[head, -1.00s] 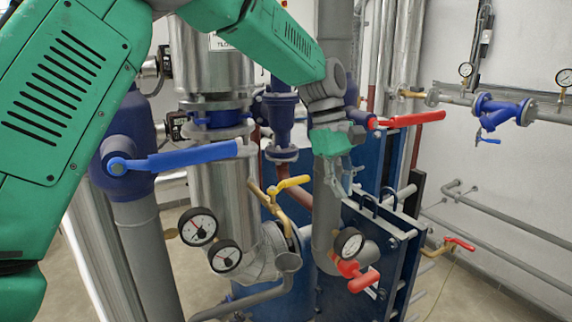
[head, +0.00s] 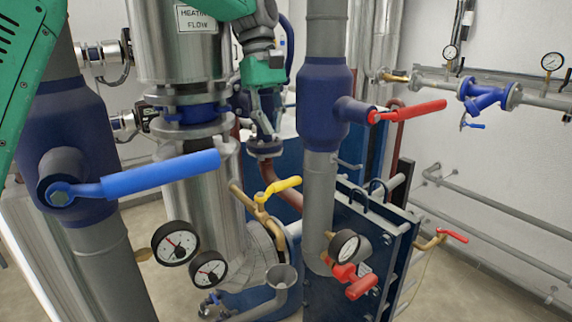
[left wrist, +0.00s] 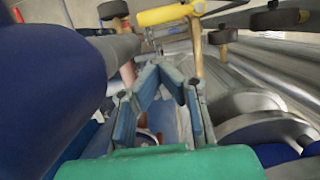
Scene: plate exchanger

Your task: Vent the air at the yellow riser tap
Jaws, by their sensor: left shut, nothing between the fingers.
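The yellow-handled riser tap (head: 278,190) sits on a brass pipe in the middle of the head view, with its lever pointing up to the right. Its yellow lever (left wrist: 172,14) also shows at the top of the left wrist view, beyond the fingertips. My left gripper (head: 267,132) hangs fingers-down above and slightly left of the yellow lever in the head view, apart from it. Its fingers (left wrist: 160,72) come together in the wrist view with nothing between them. An open grey funnel (head: 281,278) stands below the tap. My right gripper is not in view.
A grey riser with a blue valve and red lever (head: 408,111) stands right of the tap. A large blue lever (head: 160,173) is at left. Two gauges (head: 176,243) sit below it. The blue plate exchanger (head: 345,245) and a red tap (head: 353,280) are at lower right.

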